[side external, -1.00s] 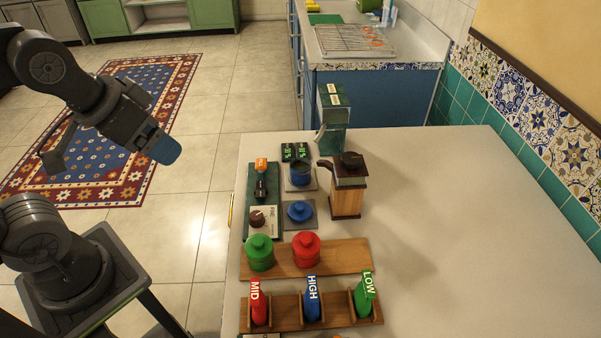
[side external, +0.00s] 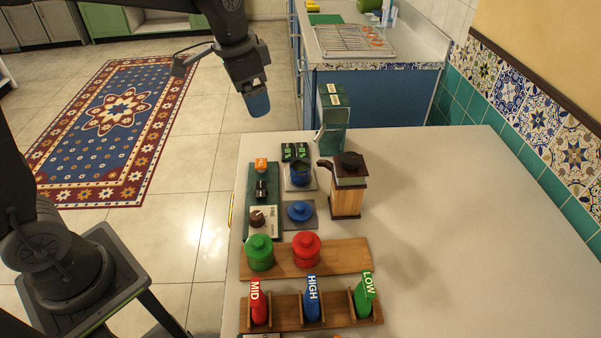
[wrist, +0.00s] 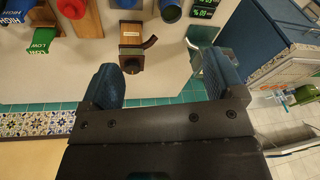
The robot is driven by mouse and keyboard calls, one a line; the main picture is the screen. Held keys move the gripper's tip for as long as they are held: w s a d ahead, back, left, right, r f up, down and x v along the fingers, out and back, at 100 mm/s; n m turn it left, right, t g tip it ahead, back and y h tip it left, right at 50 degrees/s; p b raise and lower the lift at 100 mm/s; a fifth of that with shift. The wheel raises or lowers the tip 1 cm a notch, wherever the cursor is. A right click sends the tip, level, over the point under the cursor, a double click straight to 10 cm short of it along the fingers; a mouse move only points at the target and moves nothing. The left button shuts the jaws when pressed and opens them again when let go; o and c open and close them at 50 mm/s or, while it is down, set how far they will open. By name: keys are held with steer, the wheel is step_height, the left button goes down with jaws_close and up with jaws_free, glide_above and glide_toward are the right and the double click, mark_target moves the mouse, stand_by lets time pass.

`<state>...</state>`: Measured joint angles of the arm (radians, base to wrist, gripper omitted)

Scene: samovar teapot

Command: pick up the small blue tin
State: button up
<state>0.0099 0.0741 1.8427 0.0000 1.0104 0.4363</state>
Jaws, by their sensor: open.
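The small blue tin (side external: 300,174) stands uncovered on a small grey plate on the white table, with its dark inside showing. What looks like the same tin is cut off at the top of the wrist view (wrist: 170,9). A blue lid (side external: 299,211) with a knob lies on a grey mat in front of it. My gripper (side external: 257,100) is in the air beyond the table's far left edge, apart from the tin. In the wrist view its two blue-padded fingers (wrist: 165,78) are spread, with nothing between them.
A wooden grinder (side external: 347,190) stands right of the tin, and a green dispenser (side external: 333,118) behind it. Green (side external: 259,252) and red (side external: 306,248) tins stand on a wooden board nearer the front. The table's right side is clear.

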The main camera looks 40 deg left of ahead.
steer(key=w+f+m+g, duration=0.1)
steer(key=w+f+m, duration=0.1)
steer(key=w+f, duration=0.6)
steer(key=m+g, duration=0.1)
steer(key=m, duration=0.1)
glide_above(298, 168)
steer(key=s+d, duration=0.1)
steer(key=d, duration=0.1)
step_height(298, 168, down, 5)
steer(key=f, duration=0.9)
steer(key=shift+s+a, duration=0.15)
steer(key=shift+a, duration=0.1)
steer(key=shift+s+d+f, duration=0.1)
steer(key=shift+f, duration=1.25)
steer(key=shift+s+f, duration=0.1)
steer(key=shift+f, duration=1.2)
steer(key=c, duration=1.1)
